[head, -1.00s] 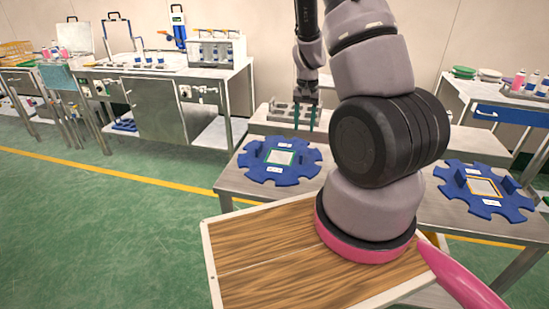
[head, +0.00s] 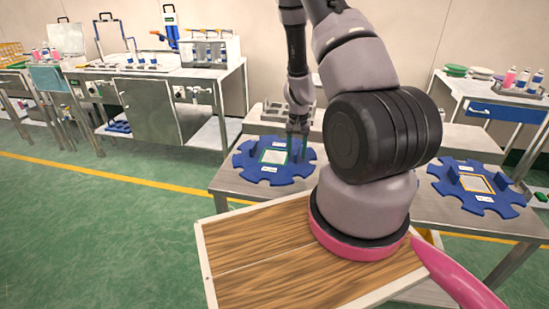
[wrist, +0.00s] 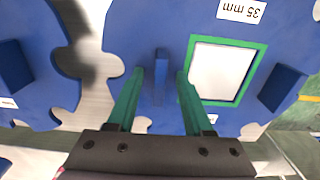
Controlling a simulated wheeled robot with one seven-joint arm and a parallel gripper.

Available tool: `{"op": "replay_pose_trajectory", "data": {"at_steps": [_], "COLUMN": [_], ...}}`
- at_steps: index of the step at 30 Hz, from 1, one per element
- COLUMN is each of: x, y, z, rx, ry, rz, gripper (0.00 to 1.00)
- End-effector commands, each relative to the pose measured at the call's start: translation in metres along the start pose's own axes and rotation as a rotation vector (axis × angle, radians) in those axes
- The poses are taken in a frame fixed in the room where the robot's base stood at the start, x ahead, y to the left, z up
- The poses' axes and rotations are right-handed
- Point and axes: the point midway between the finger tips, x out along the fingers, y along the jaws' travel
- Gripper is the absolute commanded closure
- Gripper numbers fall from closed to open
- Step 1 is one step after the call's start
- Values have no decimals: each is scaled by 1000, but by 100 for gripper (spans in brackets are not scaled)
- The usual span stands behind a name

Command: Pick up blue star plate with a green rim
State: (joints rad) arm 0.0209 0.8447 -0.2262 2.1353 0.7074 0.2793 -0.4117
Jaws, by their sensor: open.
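The blue star plate with a green rim (head: 249,169) lies flat on the metal table, left of my arm in the head view. Its green rim frames a pale square window. In the wrist view the same plate (wrist: 130,38) fills the middle, with a "35 mm" label and two upright blue tabs. My gripper (wrist: 160,80) is open. Its two green fingers stand on either side of one upright tab (wrist: 160,65), with visible gaps. In the head view my gripper (head: 297,148) is over the plate's right side; the fingertips are hard to make out there.
A blue star plate with an orange rim (head: 501,205) lies on the table to the right. Another blue plate edge (wrist: 30,45) shows at left in the wrist view. A grey holder (head: 272,115) stands behind the green-rimmed plate. Bare tabletop (head: 228,182) surrounds the plate.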

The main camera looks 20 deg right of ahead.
Motion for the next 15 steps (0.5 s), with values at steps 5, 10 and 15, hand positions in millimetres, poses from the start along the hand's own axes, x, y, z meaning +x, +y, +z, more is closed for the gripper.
{"op": "replay_pose_trajectory", "data": {"at_steps": [5, 10, 15], "x": [0, 0, 0], "y": [0, 0, 0], "z": [0, 0, 0], "rx": [0, 0, 0], "ry": [0, 0, 0], "rz": [0, 0, 0], "gripper": [49, 100, 100]}}
